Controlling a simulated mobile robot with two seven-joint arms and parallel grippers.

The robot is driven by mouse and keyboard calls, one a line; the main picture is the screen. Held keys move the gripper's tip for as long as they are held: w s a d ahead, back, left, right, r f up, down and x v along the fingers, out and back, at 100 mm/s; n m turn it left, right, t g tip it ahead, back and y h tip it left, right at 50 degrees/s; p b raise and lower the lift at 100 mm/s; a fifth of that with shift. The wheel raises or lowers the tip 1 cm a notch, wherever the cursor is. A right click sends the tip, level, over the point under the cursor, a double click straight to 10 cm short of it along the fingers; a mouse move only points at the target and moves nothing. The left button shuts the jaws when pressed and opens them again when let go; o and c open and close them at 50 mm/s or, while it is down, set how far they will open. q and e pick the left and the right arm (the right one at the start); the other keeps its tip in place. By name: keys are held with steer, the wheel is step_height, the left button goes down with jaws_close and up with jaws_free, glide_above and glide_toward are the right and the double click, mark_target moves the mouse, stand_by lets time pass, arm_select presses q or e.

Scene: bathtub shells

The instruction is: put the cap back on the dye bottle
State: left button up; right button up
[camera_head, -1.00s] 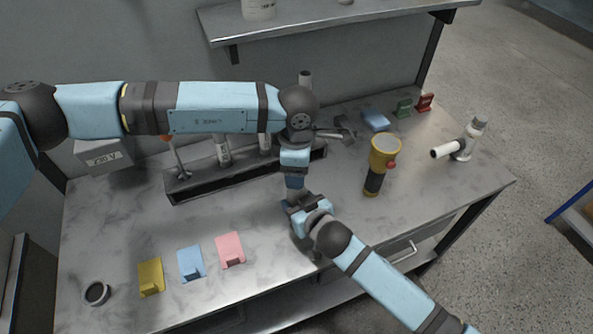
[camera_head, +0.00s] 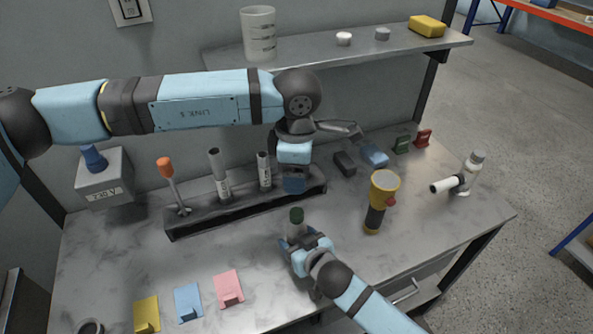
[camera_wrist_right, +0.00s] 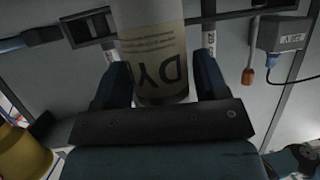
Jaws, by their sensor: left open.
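The dye bottle (camera_head: 295,231) stands upright in my right gripper (camera_head: 298,243), near the middle of the table. In the right wrist view its pale label with "DY" (camera_wrist_right: 165,66) shows between the two fingers, which are closed against its sides. A dark green cap (camera_head: 296,215) sits on top of the bottle; whether it is fully tight I cannot tell. My left gripper (camera_head: 294,187) points down above and behind the cap. It is open, empty and apart from the cap.
A dark rack (camera_head: 245,207) with markers and an orange-handled tool stands behind. Coloured holders (camera_head: 188,302) lie front left. A shelf (camera_head: 330,54) overhangs the back.

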steer(key=shift+o, duration=0.9)
steer(key=b+v, duration=0.1)
steer(key=v, duration=1.3)
steer(key=shift+w, duration=0.1)
